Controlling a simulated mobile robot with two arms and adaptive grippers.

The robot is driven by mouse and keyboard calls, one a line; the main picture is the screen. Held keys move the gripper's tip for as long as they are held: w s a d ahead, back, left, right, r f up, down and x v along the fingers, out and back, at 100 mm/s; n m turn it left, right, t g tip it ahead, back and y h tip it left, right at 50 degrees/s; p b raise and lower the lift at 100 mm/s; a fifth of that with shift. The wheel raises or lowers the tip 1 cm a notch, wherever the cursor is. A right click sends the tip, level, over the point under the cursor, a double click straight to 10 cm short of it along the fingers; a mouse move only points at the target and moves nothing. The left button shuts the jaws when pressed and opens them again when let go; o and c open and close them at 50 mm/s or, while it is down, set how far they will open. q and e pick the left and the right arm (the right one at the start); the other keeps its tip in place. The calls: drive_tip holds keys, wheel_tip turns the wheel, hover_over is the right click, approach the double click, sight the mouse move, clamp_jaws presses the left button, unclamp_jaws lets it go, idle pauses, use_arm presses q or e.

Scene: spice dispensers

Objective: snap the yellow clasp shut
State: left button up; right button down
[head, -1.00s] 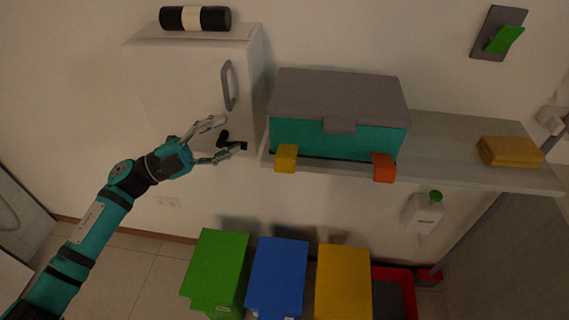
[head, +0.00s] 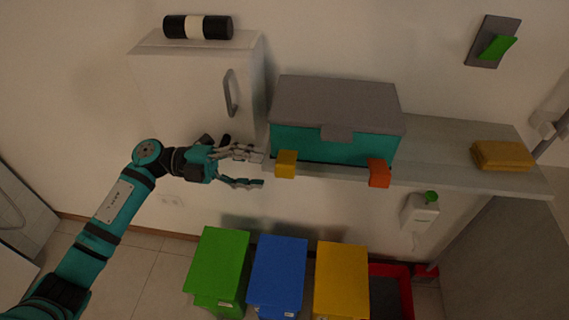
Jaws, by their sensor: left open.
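The yellow clasp (head: 286,164) sits at the front left of a teal box with a grey lid (head: 335,105), hanging at the shelf's front edge. An orange clasp (head: 379,173) is at the box's front right. I cannot tell how far either clasp is swung from the box. The lid lies down on the box. My left gripper (head: 262,170) is open and empty, just left of the yellow clasp, its fingers pointing right toward it. The upper fingertip is very near the clasp; I cannot tell whether they touch. My right gripper is not in view.
A white cabinet (head: 185,90) stands behind my left gripper. Green (head: 217,265), blue (head: 277,272) and yellow bins (head: 341,280) stand below.

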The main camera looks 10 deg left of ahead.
sight(285, 172)
use_arm(q)
drive_tip(key=d+p, duration=0.1)
drive_tip(key=d, duration=0.5)
drive_tip(key=shift+d+p, duration=0.3)
drive_tip(key=shift+d, duration=0.05)
drive_tip(key=shift+f, duration=0.15)
clamp_jaws()
